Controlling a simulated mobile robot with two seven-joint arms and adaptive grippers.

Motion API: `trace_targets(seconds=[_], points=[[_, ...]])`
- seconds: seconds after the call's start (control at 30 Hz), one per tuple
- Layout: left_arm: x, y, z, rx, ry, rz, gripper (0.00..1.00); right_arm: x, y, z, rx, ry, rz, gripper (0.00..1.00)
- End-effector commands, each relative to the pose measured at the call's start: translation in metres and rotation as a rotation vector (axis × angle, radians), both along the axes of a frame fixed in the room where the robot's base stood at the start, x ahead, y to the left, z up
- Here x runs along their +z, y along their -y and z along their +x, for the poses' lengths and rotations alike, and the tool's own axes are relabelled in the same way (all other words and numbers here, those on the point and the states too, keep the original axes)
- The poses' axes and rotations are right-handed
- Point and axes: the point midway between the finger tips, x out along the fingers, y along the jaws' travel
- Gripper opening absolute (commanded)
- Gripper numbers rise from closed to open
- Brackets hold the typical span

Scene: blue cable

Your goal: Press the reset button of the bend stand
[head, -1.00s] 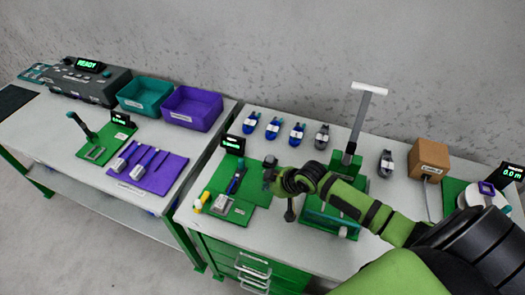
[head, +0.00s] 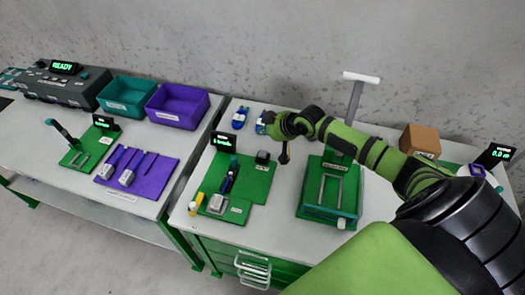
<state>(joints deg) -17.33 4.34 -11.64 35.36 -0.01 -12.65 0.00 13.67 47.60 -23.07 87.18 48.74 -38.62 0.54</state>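The bend stand looks to be the green board (head: 258,190) on the right bench, with a small black display (head: 223,142) showing green text at its back left. A blue-black tool or cable part (head: 230,178) and a grey block (head: 217,204) are on it. A small dark box (head: 262,157) with a white label sits at its back right corner; I take it for the reset button, but its top is too small to make out. My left gripper is out of view.
A green fixture (head: 325,212) with a tall T-handled lever (head: 358,100) stands right of the board, partly behind my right arm. A yellow-and-white bottle (head: 196,203) stands at the board's left edge. A cardboard box (head: 420,140) is at the back right.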

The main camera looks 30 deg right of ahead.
Motion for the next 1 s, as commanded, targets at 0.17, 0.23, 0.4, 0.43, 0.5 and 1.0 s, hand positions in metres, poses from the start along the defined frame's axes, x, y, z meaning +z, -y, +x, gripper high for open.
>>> trace_targets(seconds=[0.17, 0.23, 0.4, 0.43, 0.5, 1.0], points=[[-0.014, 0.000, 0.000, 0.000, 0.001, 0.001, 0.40, -0.015, 0.000, 0.000, 0.001, -0.001, 0.000, 0.00], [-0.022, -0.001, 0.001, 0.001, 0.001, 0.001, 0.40, -0.022, -0.001, 0.000, 0.001, -0.001, 0.000, 0.00], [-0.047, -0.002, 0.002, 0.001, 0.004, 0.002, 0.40, -0.046, -0.001, -0.001, 0.000, -0.001, 0.000, 0.00], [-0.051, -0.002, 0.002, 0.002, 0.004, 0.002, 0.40, -0.051, -0.001, -0.001, 0.001, -0.001, -0.001, 0.00], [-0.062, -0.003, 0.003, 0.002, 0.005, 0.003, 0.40, -0.061, -0.001, -0.001, 0.001, -0.001, -0.001, 0.00], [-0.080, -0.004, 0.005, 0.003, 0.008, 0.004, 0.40, -0.087, 0.000, 0.000, 0.001, 0.000, -0.001, 0.00]])
